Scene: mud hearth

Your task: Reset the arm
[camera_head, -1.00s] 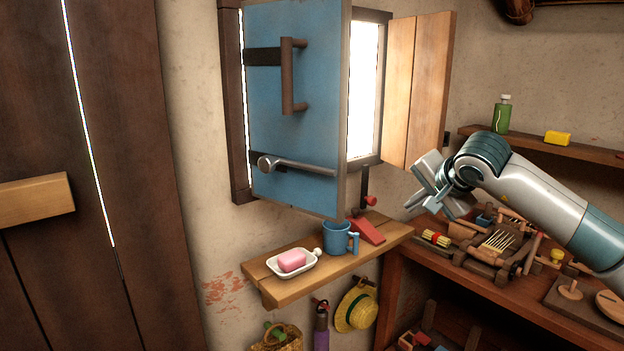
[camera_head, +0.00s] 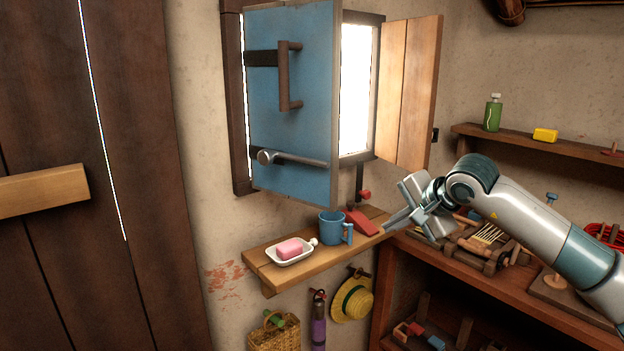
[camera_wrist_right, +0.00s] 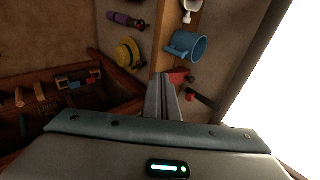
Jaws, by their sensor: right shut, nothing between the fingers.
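My right gripper (camera_head: 392,226) comes in from the right in the head view. It is shut and empty, with its fingertips close to the right end of the small wall shelf (camera_head: 262,262). In the right wrist view its fingers (camera_wrist_right: 163,98) lie together, pointing at the shelf edge. I cannot tell whether the tips touch the shelf. My left gripper is not in view.
The shelf holds a blue mug (camera_head: 331,229), pink soap (camera_head: 289,249) in a white dish and a red wedge (camera_head: 362,222). A blue shutter (camera_head: 292,130) stands open above it. A cluttered workbench (camera_head: 470,275) is at right; a straw hat (camera_head: 353,301) hangs below.

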